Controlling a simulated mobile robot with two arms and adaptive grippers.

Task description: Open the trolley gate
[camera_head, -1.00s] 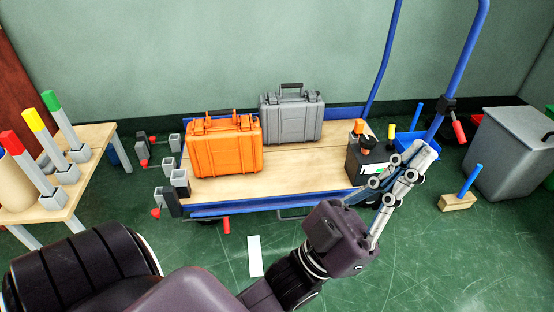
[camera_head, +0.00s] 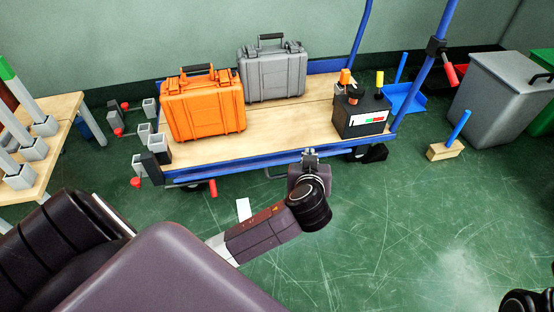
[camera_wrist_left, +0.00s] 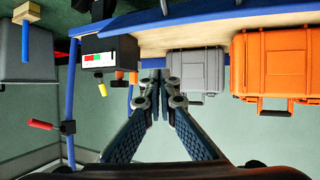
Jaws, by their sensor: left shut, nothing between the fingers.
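The trolley has a wooden deck (camera_head: 235,140) and a blue frame, with a tall blue post (camera_head: 430,65) at its right end. A red handle (camera_head: 449,75) sits on a dark clamp (camera_head: 436,46) on that post; both handle (camera_wrist_left: 41,125) and clamp (camera_wrist_left: 68,127) also show in the left wrist view. I cannot make out which part is the gate. My left gripper (camera_head: 309,155) is at the trolley's near long edge, between the orange case and the black box. In the left wrist view its fingers (camera_wrist_left: 155,80) are together and empty.
An orange case (camera_head: 203,107), a grey case (camera_head: 272,72) and a black box (camera_head: 361,116) stand on the deck. Grey and red clamp pieces (camera_head: 152,152) sit at its left end. A grey bin (camera_head: 500,100) and a wooden block (camera_head: 446,151) stand right. The floor in front is mostly clear.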

